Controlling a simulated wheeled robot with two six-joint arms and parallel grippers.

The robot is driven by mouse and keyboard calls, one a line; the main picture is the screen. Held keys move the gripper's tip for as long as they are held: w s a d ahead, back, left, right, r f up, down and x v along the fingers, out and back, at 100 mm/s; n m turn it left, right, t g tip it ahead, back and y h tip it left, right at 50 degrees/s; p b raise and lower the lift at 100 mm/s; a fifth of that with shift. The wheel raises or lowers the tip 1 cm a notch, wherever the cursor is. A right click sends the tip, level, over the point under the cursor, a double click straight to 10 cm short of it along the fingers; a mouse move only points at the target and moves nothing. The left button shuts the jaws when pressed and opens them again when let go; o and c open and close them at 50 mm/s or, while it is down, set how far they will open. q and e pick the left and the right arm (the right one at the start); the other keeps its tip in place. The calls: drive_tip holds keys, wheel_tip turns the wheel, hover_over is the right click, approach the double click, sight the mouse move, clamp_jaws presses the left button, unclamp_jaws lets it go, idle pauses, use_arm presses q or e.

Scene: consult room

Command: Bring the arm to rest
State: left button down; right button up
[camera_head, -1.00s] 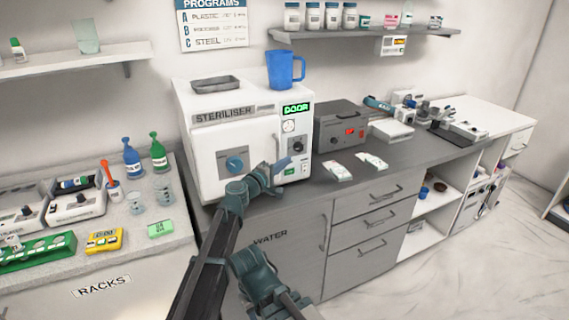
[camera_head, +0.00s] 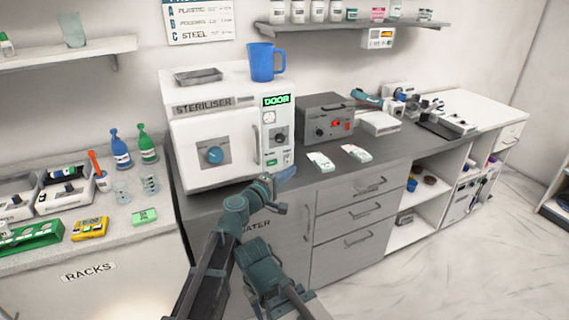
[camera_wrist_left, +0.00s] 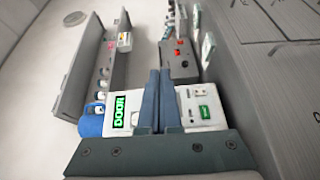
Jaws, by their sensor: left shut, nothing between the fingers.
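My left arm reaches up from the bottom of the head view, and its gripper (camera_head: 287,174) is in front of the steriliser's lower right corner. In the left wrist view its two dark fingers (camera_wrist_left: 157,100) lie together, shut and empty. The white steriliser (camera_head: 215,131) stands on the grey counter, its front door looking closed and its display (camera_head: 276,100) reading DOOR in green. The steriliser's display also shows in the left wrist view (camera_wrist_left: 118,110), beyond the fingers. I cannot tell the exact gap between gripper and steriliser. My right gripper is not in view.
A blue mug (camera_head: 262,62) and a grey tray (camera_head: 198,75) sit on the steriliser. A grey box (camera_head: 325,119) and two small packets stand to its right. Bottles and racks fill the left bench (camera_head: 150,243). The floor (camera_head: 440,265) at right is clear.

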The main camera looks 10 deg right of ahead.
use_arm(q)
drive_tip(key=s+a+f+m+g+y, duration=0.7)
drive_tip(key=s+a+f, duration=0.5)
drive_tip(key=a+f, duration=0.4)
drive_tip(key=s+a+f+m+g+y, duration=0.1)
drive_tip(key=s+a+f+g+y, duration=0.15)
drive_tip(key=s+a, duration=0.5)
drive_tip(key=s+a+f+g+y, duration=0.1)
drive_tip(key=s+a+f+y, duration=0.25)
drive_tip(key=a, duration=0.75)
drive_tip(key=s+d+r+m+g+y+p, duration=0.1)
drive_tip(key=s+d+m, duration=0.2)
drive_tip(key=s+d, duration=0.3)
drive_tip(key=d, duration=0.4)
drive_tip(key=shift+d+r+m+y, duration=0.2)
drive_tip(key=shift+r+m+y, duration=0.2)
drive_tip(key=shift+s, duration=0.1)
